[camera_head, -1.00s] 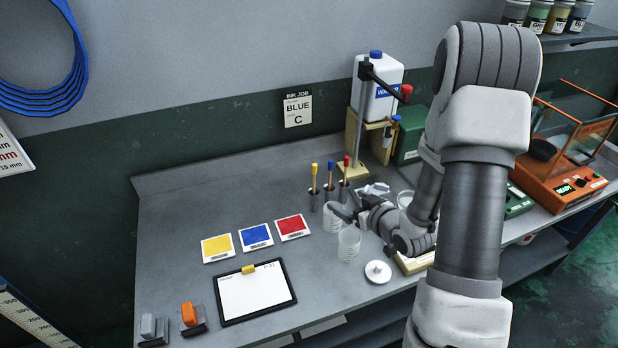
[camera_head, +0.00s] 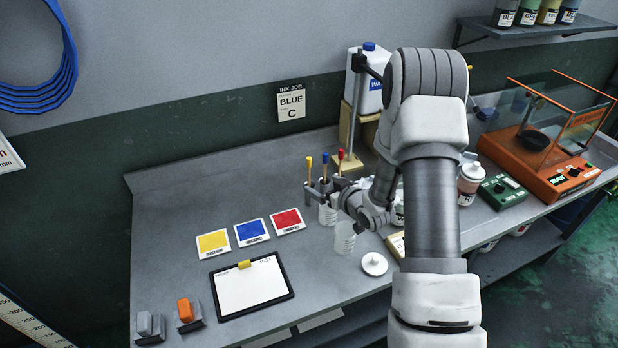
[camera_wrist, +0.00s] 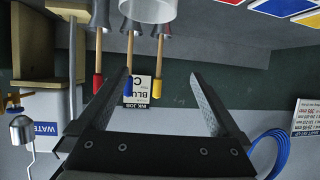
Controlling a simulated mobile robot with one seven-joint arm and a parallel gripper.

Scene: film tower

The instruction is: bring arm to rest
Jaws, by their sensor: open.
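My arm reaches over the bench (camera_head: 170,225), with its elbow high and its wrist low near the bench top. My gripper (camera_head: 318,188) is beside the upright tools and a clear cup. In the wrist view my gripper (camera_wrist: 160,95) has its two jaws wide apart with nothing between them touching. The tools with yellow, blue and red tips (camera_wrist: 128,85) stand beyond the jaws, and a translucent cup (camera_wrist: 147,8) shows above. In the head view the cup nearest my gripper is partly hidden by it.
Another clear cup (camera_head: 344,238) and a white lid (camera_head: 374,264) stand close to my wrist. A water bottle (camera_head: 366,85) stands behind my arm. Colour cards (camera_head: 251,231) and a clipboard (camera_head: 252,287) lie left. An orange balance (camera_head: 545,150) stands right.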

